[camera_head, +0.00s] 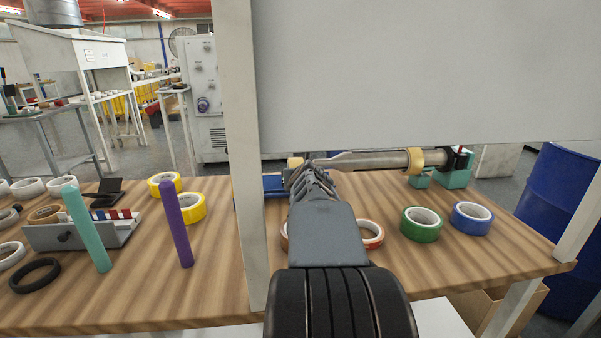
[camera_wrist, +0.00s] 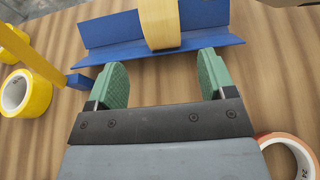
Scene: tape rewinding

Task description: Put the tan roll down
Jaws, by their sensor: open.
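A tan roll (camera_wrist: 160,24) stands on edge in a blue holder (camera_wrist: 108,58) in the wrist view. In the head view a sliver of the tan roll (camera_head: 294,161) shows above the blue holder (camera_head: 273,185), mostly behind my arm. My gripper (camera_wrist: 162,78) is open and empty, its two green fingers apart just in front of the holder. The fingers do not touch the roll. In the head view my gripper (camera_head: 303,177) is seen from behind, and its fingertips are hard to make out. Another tan ring (camera_head: 415,160) sits on the grey spindle to the right.
The grey spindle (camera_head: 365,160) runs right to a teal stand (camera_head: 455,172). Green (camera_head: 421,224) and blue (camera_head: 472,218) rolls lie right of my arm, a red-edged roll (camera_head: 372,235) beside it. Yellow rolls (camera_head: 190,207) and an upright purple rod (camera_head: 177,225) stand left. A white post (camera_head: 243,160) rises left of my arm.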

